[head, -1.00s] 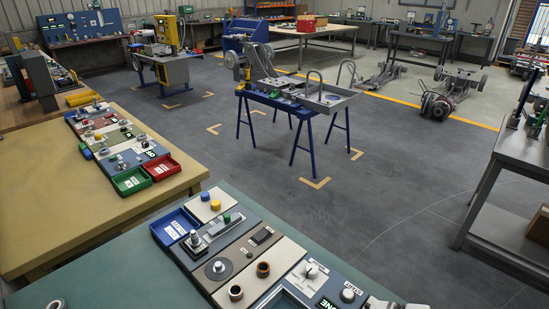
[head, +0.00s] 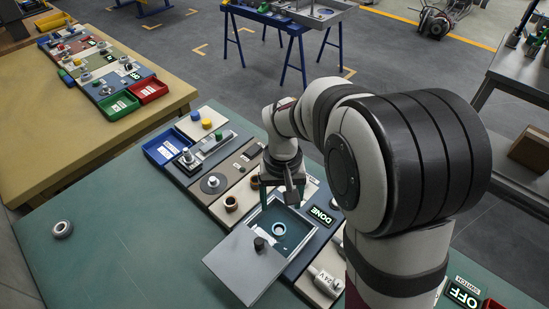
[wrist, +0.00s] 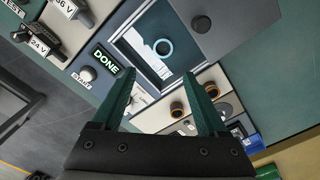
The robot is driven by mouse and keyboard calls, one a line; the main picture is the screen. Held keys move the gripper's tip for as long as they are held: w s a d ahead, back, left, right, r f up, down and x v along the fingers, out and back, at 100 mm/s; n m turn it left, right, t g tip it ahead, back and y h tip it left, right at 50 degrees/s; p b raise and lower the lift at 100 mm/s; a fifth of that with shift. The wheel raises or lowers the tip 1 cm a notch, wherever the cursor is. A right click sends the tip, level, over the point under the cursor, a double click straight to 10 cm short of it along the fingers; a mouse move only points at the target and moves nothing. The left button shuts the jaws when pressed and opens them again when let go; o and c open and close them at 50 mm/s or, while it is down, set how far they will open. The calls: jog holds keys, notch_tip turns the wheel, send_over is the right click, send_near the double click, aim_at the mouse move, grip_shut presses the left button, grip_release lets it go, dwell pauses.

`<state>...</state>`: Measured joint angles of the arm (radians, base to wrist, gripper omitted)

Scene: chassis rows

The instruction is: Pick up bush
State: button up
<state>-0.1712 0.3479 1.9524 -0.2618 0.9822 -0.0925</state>
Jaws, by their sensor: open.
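A pale, blue-tinted ring (head: 279,228), possibly the bush, lies inside an open square recess in the panel. It also shows in the wrist view (wrist: 163,48). Two brown ring-shaped pieces (head: 231,203) sit on the beige panel left of the recess; they show in the wrist view (wrist: 177,109) below the recess. A loose metal ring (head: 62,229) lies on the green tabletop at far left. I cannot tell for certain which is the bush. My gripper (wrist: 160,74) is open and empty, with dark green fingers. In the head view my gripper (head: 283,198) is above the recess's far edge.
A grey lid (head: 237,262) with a black knob lies beside the recess, slid aside. A blue bin (head: 165,150) stands at the panel's left end. The green tabletop (head: 110,255) at left is mostly clear.

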aim_at(279, 230)
jog(key=f, duration=0.3)
jog(key=s+f, duration=0.1)
jog(key=f, duration=0.5)
jog(key=shift+s+a+f, duration=0.15)
jog(key=shift+a+f, duration=0.05)
grip_shut()
